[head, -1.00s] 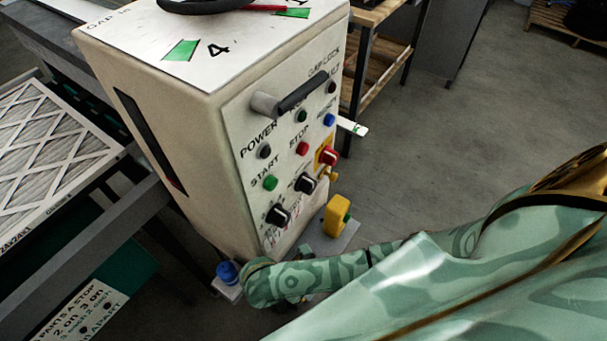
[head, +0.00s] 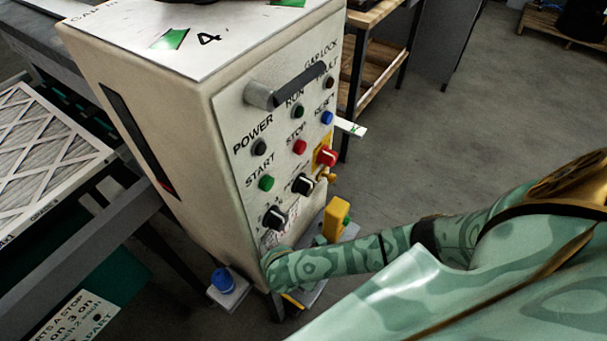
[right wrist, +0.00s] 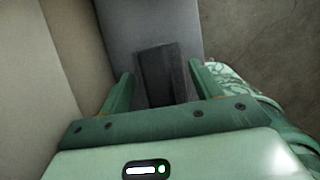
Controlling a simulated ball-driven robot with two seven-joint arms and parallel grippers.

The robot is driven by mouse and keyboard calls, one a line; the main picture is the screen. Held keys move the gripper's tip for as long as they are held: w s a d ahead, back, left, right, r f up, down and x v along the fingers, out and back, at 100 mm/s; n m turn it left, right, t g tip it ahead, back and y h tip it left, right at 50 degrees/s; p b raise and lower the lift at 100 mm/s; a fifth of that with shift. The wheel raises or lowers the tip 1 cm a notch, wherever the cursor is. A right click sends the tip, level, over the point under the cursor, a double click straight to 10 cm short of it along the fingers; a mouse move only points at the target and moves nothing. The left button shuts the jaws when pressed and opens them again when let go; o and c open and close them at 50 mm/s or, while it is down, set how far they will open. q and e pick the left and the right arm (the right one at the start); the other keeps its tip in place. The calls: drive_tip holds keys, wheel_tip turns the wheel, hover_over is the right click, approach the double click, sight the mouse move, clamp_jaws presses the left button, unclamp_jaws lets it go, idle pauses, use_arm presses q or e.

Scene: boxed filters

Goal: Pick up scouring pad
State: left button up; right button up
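A dark grey rectangular pad (right wrist: 162,78), which looks like the scouring pad, lies on a grey surface (right wrist: 160,20) in the right wrist view. My right gripper (right wrist: 161,70) is open, with one finger on each side of the pad and narrow gaps between. I cannot tell how far the fingertips are above the surface. In the head view my right forearm reaches down to the foot of the control cabinet (head: 185,110); it hides the pad and most of the gripper. My left gripper is not in view.
The cabinet's beige wall (right wrist: 75,60) stands close to the left of the right gripper. A yellow object (head: 335,218) and a blue-capped item (head: 223,280) are near the cabinet's foot. A pleated filter (head: 40,145) lies at the left. Open floor is at the right.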

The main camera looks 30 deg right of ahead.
drive_tip(key=c, duration=0.6)
drive_tip(key=shift+r, duration=0.35)
wheel_tip(320, 180, up, 2)
drive_tip(key=shift+r+p, duration=0.15)
drive_tip(key=shift+p, duration=0.75)
drive_tip(key=s+r+p, duration=0.2)
drive_tip(key=s+r, duration=0.1)
drive_tip(key=s, duration=0.1)
drive_tip(key=s+r+p, duration=0.3)
drive_tip(key=s, duration=0.2)
drive_tip(key=s+r+p, duration=0.2)
drive_tip(key=s+r, duration=0.2)
drive_tip(key=s, duration=0.1)
drive_tip(key=shift+d, duration=0.25)
